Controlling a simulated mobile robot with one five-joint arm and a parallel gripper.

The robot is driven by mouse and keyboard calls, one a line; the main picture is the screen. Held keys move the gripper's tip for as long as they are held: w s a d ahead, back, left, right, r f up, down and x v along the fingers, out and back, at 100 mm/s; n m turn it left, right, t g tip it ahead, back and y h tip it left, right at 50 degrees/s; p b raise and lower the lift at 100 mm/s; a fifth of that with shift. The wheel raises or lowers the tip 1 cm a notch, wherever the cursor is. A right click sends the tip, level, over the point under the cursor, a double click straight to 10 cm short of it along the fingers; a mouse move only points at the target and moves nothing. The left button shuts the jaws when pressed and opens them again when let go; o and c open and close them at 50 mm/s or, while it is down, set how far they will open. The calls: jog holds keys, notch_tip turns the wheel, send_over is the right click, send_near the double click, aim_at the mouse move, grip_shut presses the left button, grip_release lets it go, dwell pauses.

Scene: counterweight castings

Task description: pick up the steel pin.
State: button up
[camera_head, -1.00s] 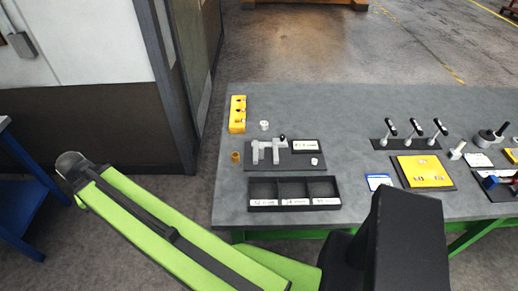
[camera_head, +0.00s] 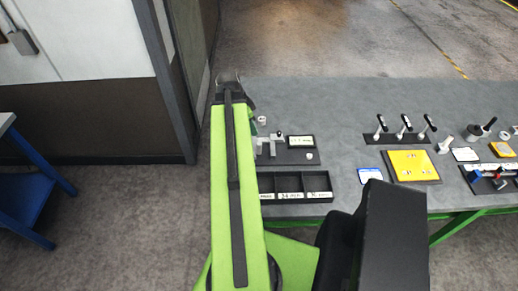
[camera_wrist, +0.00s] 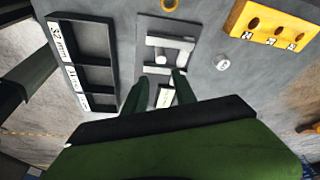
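I cannot tell for sure which piece is the steel pin. A short pale metallic cylinder (camera_wrist: 222,62) stands on the grey bench beside the yellow block in the wrist view; in the head view it (camera_head: 261,120) shows just right of my arm. Another small pale cylinder (camera_head: 309,155) sits on the dark fixture plate (camera_head: 298,142). My gripper (camera_wrist: 160,75) is open and empty, its two dark fingers apart over the fixture plate's label. In the head view my arm end partly hides the gripper and the bench's left end.
A black three-compartment tray (camera_head: 290,171) lies in front of the fixture. Levers (camera_head: 404,128) and a yellow plate (camera_head: 413,165) stand farther right. The back of the bench is clear.

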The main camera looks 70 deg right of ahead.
aim_at(259, 144)
jog(key=b+x, duration=0.9)
jog(key=x, duration=0.2)
jog(key=shift+w, duration=0.1)
jog(key=b+x, duration=0.5)
jog(key=shift+w+f, duration=0.1)
jog(key=shift+f, duration=0.1)
jog(key=shift+r, duration=0.2)
grip_shut()
